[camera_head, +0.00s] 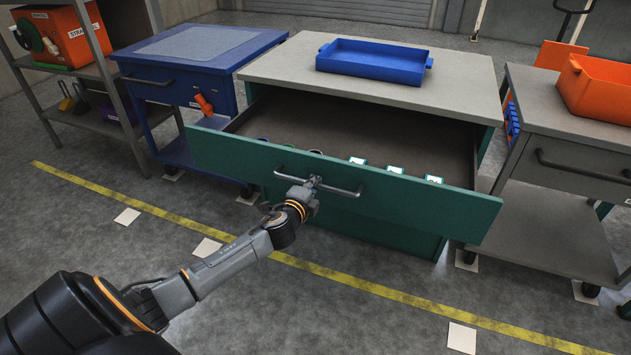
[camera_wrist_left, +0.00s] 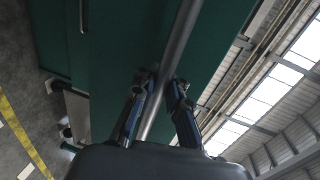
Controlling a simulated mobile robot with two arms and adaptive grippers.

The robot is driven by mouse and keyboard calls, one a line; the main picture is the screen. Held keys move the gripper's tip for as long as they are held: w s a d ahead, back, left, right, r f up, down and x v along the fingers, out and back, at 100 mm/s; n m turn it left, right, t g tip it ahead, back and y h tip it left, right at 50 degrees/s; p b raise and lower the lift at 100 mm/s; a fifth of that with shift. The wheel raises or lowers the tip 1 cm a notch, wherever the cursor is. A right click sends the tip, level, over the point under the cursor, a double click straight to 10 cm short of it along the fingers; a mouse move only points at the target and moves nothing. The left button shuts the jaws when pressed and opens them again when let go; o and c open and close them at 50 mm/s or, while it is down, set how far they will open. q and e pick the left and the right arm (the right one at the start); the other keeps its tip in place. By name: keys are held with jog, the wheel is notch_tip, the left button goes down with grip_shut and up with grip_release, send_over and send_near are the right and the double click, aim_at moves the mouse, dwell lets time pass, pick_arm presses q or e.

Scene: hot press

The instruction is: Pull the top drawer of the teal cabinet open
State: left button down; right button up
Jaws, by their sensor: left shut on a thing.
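The teal cabinet (camera_head: 405,235) stands in the middle of the head view with a grey top. Its top drawer (camera_head: 225,155) is pulled well out toward me, and its dark inside shows. Several small items sit inside along the drawer's front. My left gripper (camera_head: 313,183) is shut on the drawer's bar handle (camera_head: 345,191), near the handle's middle. In the left wrist view the handle bar (camera_wrist_left: 178,60) runs between the two fingers of the gripper (camera_wrist_left: 162,95), against the teal drawer front. My right gripper is not in view.
A blue tray (camera_head: 372,62) lies on the cabinet top. A blue cart (camera_head: 205,62) stands to the left and a grey cart (camera_head: 570,150) with an orange bin (camera_head: 597,88) to the right. Floor in front is clear, with a yellow line (camera_head: 350,285).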

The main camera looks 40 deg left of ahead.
pick_arm(q)
jog(key=shift+r, duration=0.1)
jog(key=c, duration=1.4)
grip_release()
jog(key=shift+o, duration=0.2)
jog(key=shift+s, duration=0.15)
jog(key=shift+s+d, duration=0.1)
jog(key=shift+s, duration=0.2)
jog(key=v, duration=1.1)
jog(key=shift+r, duration=0.15)
